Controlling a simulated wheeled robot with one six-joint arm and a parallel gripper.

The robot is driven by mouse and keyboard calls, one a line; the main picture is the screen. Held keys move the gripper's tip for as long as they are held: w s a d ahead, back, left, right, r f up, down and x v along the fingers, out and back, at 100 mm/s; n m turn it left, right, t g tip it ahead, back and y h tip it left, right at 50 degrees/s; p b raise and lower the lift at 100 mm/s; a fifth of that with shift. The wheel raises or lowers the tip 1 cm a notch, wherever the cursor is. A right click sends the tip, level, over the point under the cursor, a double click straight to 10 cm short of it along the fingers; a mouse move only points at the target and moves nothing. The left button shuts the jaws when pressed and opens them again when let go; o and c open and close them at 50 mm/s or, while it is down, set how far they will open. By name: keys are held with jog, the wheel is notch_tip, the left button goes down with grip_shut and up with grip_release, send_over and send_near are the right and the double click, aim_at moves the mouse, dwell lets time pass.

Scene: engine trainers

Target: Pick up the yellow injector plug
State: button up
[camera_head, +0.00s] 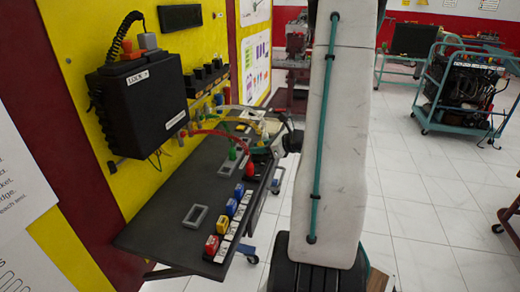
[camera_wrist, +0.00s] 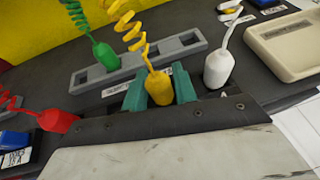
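The yellow injector plug (camera_wrist: 159,92) stands between the two teal fingers of my gripper (camera_wrist: 160,86) in the wrist view. The fingers press close on both its sides, with no clear gap. Its coiled yellow cable (camera_wrist: 130,30) rises up and left. The plug is in front of a grey slotted holder (camera_wrist: 105,76); its lower end is hidden, so I cannot tell whether it touches the surface. A green plug (camera_wrist: 105,55) sits at the holder's left slot. A white plug (camera_wrist: 219,68) stands right of my gripper.
A red plug (camera_wrist: 57,121) lies left of my gripper. A beige tray (camera_wrist: 285,45) is at the right. The dark bench (camera_head: 165,225) carries blue, yellow and red blocks along its front edge. A black box (camera_head: 140,105) hangs on the yellow panel. Open tiled floor lies right.

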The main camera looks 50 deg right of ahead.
jog(key=shift+w+a+f, duration=0.15)
jog(key=shift+w+f, duration=0.1)
jog(key=shift+w, duration=0.35)
grip_shut()
jog(key=shift+r, duration=0.1)
